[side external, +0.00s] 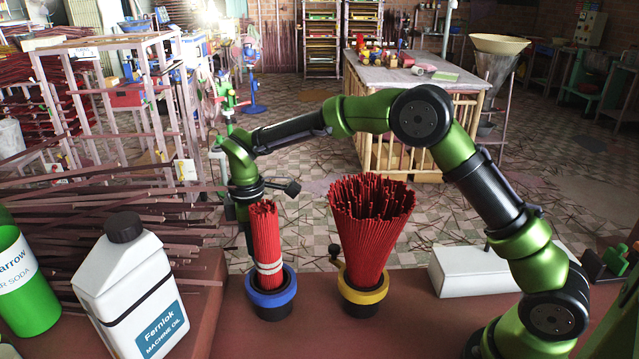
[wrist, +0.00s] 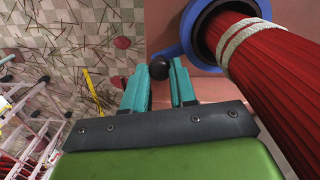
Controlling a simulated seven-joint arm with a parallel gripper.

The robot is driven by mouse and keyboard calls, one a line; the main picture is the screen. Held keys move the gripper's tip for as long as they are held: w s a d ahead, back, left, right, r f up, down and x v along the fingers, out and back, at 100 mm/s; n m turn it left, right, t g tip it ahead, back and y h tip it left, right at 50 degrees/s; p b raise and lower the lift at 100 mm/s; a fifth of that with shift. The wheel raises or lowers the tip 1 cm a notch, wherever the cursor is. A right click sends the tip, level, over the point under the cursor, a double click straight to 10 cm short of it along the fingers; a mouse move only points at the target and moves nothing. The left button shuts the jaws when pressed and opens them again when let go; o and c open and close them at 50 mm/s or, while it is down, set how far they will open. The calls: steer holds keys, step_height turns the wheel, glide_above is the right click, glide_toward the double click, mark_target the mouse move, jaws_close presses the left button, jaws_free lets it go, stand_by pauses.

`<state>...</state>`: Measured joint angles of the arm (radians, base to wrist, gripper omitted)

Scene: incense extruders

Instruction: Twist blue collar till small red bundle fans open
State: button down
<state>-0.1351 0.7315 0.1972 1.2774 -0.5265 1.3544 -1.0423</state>
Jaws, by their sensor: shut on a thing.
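The small red bundle (side external: 266,235) stands upright and narrow in the blue collar (side external: 271,297), with a pale tie around its lower part. In the wrist view the bundle (wrist: 275,70) leans across the right side, and the blue collar (wrist: 196,22) shows its lever ending in a black knob (wrist: 159,69). My gripper (wrist: 159,76) has its teal fingers on either side of that knob and is shut on it. In the side view my gripper's fingertips are hidden behind the small bundle.
A wide, fanned red bundle (side external: 371,225) stands in a yellow collar (side external: 363,291) to the right. A white machine-oil jug (side external: 130,290) and a green bottle (side external: 22,285) stand at left. A white block (side external: 475,270) lies at right. Dark sticks (side external: 110,225) lie behind the jug.

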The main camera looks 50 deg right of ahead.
steer(key=shift+w+a+n, duration=0.2)
steer(key=shift+a+n, duration=0.6)
steer(key=shift+n, duration=0.4)
steer(key=c, duration=0.9)
jaws_free()
step_height(320, 180, up, 17)
step_height(320, 180, down, 17)
stand_by(0.5)
